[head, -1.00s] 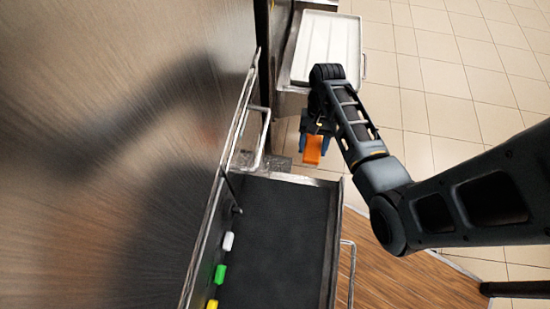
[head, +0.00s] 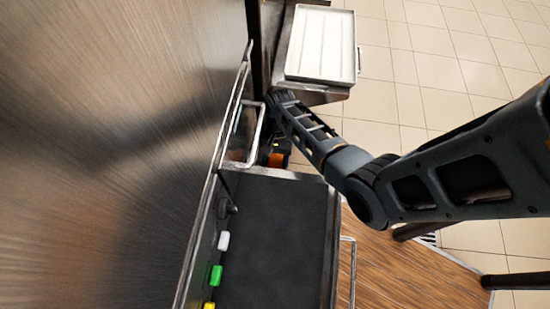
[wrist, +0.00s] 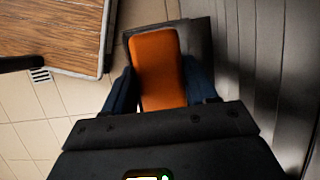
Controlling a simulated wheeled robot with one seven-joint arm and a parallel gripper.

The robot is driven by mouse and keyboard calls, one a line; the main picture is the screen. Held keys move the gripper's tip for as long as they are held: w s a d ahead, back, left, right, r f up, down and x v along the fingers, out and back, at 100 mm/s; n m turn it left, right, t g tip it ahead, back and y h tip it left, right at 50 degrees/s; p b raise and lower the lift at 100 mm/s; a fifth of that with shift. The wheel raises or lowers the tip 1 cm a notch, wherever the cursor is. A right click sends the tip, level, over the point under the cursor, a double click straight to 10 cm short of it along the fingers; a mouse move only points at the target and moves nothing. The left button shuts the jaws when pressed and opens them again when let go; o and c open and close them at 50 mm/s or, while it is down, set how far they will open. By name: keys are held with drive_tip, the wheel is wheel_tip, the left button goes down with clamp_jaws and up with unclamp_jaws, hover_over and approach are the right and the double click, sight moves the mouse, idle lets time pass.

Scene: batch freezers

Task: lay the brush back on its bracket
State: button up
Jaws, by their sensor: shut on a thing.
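The orange brush (wrist: 157,62) is between the blue fingers of my gripper (wrist: 160,88) in the wrist view. Only its plain orange body shows; I cannot make out bristles. A dark grey flat plate (wrist: 198,35), perhaps the bracket, lies behind the brush's far end and right side. I cannot tell whether they touch. In the head view my gripper (head: 276,152) is low beside the steel front, just past the far end of the black-topped counter. A bit of the orange brush shows there, mostly hidden by my arm.
The black-topped counter (head: 275,235) carries white (head: 223,240), green (head: 216,274) and yellow pieces along its left edge. A steel rail (head: 258,135) stands close left of my gripper. A white tray (head: 320,45) sits beyond. Tiled floor is open to the right.

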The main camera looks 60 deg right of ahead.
drive_tip(key=shift+f, duration=0.2)
drive_tip(key=o, duration=1)
drive_tip(key=p+v, duration=0.1)
drive_tip(key=v, duration=1.1)
drive_tip(key=shift+r+p, duration=0.2)
drive_tip(key=shift+p, duration=0.15)
